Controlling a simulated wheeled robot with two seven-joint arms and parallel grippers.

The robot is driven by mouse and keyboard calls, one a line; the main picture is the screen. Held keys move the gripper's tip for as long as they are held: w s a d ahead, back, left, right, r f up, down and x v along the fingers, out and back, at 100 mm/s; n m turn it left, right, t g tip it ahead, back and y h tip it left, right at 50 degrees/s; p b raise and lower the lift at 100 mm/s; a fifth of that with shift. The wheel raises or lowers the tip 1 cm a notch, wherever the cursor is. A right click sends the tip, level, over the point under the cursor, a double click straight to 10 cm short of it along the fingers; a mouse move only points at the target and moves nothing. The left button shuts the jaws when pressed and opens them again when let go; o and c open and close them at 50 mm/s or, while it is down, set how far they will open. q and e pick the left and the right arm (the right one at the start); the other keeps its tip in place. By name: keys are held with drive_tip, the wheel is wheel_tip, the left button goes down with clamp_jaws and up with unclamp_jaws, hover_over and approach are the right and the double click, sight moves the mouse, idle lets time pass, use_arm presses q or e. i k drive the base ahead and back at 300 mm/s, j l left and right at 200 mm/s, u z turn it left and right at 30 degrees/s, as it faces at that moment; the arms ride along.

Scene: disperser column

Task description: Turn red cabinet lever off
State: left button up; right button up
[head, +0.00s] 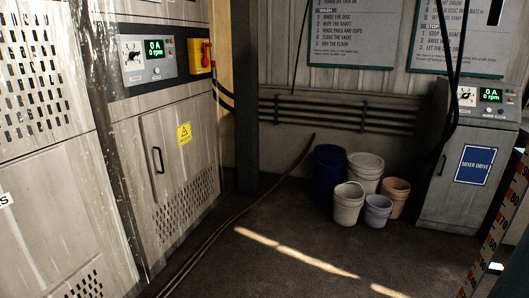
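The red lever (206,52) is on a yellow switch box (197,65) at the upper right of the grey cabinet (178,150). The lever looks roughly upright, but its exact setting is too small to tell. Left of the box, a control panel (149,62) has a dial and a green display reading "0 A" and "0 rpm". Neither of my grippers is in the head view.
A cable (235,215) runs over the dark floor (270,260) in front of the cabinet. Several buckets (349,203) stand by the back wall. A mixer drive cabinet (468,180) stands at the right. A scaled post (496,225) is at the right edge. Mid-floor is clear.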

sight(205, 62)
drive_tip(key=i+l+u, duration=0.1)
drive_tip(key=i+u, duration=0.15)
drive_tip(key=i, duration=1.6)
